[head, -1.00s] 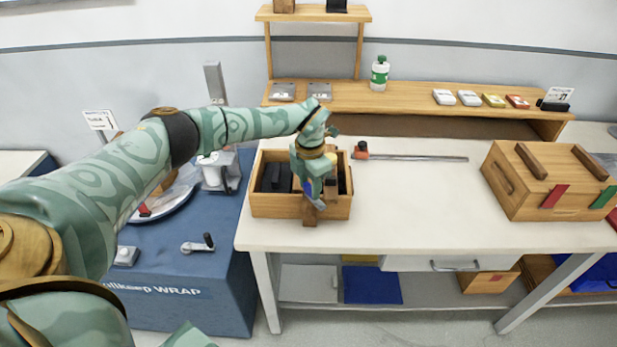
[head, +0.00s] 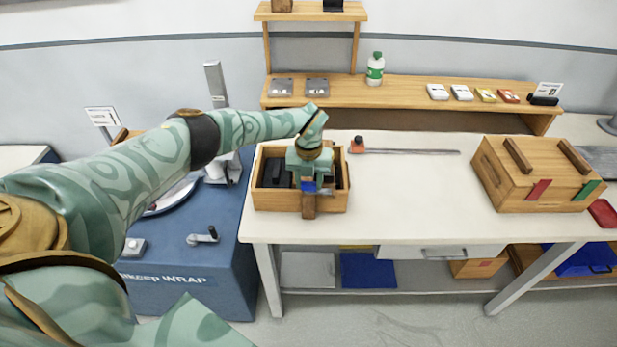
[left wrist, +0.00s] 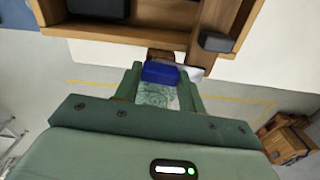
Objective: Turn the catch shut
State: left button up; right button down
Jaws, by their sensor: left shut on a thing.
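An open wooden box (head: 272,200) stands at the left end of the white table. A blue piece (head: 309,187), perhaps the catch, shows at its front, just above a brown wooden block (head: 308,206). My left gripper (head: 309,182) points down over the box's front wall and is shut on the blue piece. In the left wrist view the blue piece (left wrist: 160,72) sits between the fingertips (left wrist: 160,82), close to the box's wooden edge (left wrist: 115,34). The fingers hide part of it, so I cannot tell how far it is turned. My right gripper is not in view.
Dark blocks (head: 275,172) lie inside the box. A rod with an orange end (head: 357,144) lies behind and to the right. A closed wooden box (head: 515,180) with red and green tabs stands at the right. The table's middle (head: 410,200) is clear.

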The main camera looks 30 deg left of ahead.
aim_at(309, 183)
pick_arm(q)
jog(key=shift+w+r+n, duration=0.1)
jog(key=shift+n, duration=0.6)
jog(key=o, duration=1)
notch_tip(309, 183, up, 16)
jog(key=p, duration=0.2)
jog(key=shift+r+p, duration=0.1)
jog(key=shift+p, duration=0.2)
